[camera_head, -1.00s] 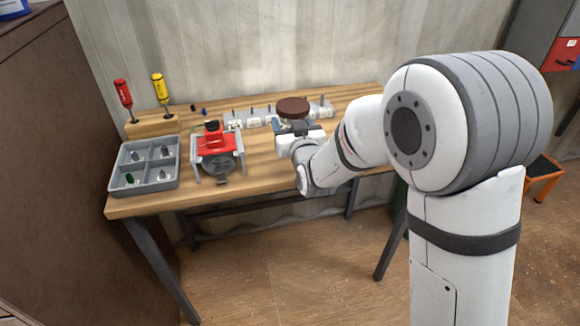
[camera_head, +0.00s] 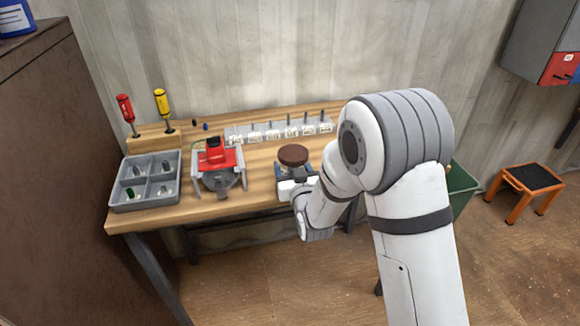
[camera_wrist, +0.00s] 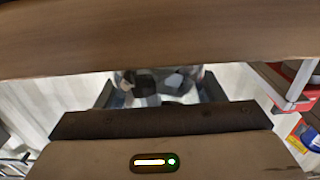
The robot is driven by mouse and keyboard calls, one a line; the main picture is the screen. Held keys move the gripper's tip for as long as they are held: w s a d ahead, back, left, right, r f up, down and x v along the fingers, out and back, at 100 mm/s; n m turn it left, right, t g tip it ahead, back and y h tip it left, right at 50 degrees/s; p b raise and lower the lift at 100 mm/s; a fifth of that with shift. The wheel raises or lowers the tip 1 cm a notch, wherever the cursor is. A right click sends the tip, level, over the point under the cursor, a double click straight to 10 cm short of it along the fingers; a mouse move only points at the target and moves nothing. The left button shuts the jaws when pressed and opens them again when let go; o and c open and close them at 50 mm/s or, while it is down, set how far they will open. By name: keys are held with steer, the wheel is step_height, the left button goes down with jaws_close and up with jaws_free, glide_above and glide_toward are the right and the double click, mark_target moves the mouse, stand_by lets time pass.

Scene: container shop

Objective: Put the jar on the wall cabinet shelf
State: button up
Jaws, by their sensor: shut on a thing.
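The jar has a round brown lid (camera_head: 293,154) and is held over the front part of the workbench, right of the red clamp-like tool. My gripper (camera_head: 295,173) is shut on the jar just below its lid. In the wrist view the lid (camera_wrist: 160,38) spans the top of the picture. Part of the clear body, with dark and grey contents, shows between the fingers (camera_wrist: 158,88). My gripper hides most of the body in the head view. A grey wall cabinet (camera_head: 541,40) is at the upper right edge, partly out of frame; I cannot make out its shelf.
The workbench (camera_head: 262,180) holds a grey divided tray (camera_head: 117,186), a red tool on a stand (camera_head: 217,160), two screwdrivers in a wooden block (camera_head: 150,142) and a labelled rack (camera_head: 280,132). An orange stool (camera_head: 524,190) and green bin (camera_head: 461,188) stand right. A brown cabinet is left.

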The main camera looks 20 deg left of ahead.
steer(key=shift+f, duration=0.1)
steer(key=o, duration=1.2)
steer(key=shift+r, duration=0.3)
steer(key=b+v, duration=0.2)
steer(key=v, duration=1)
